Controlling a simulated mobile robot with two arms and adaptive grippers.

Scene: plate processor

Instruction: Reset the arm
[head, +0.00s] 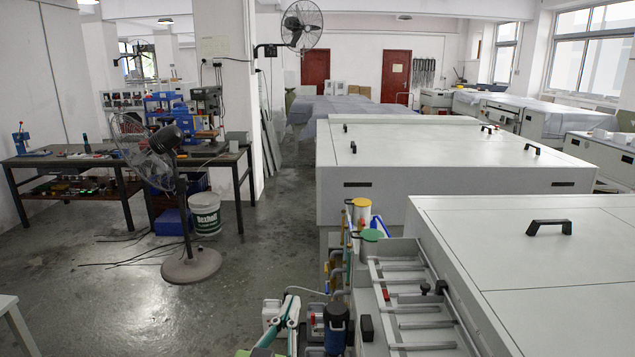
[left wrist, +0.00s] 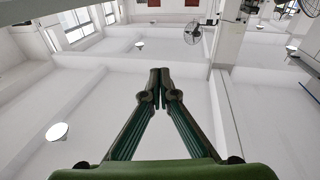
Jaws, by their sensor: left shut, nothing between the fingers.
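My left gripper (head: 292,302) shows low in the head view, left of the near machine's open side, with its green palm at the bottom edge. In the left wrist view its two dark green fingers (left wrist: 159,76) meet at their tips with nothing between them. The wrist picture is upside down and shows mostly white ceiling beyond the fingers, so the gripper points upward. My right gripper is not in view.
Close right of my left gripper stand a dark blue bottle (head: 336,325) and a rack with metal bars (head: 405,282). White machines (head: 452,155) fill the right side. A standing fan (head: 190,266) and a workbench (head: 75,160) are at the left. Open floor lies between.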

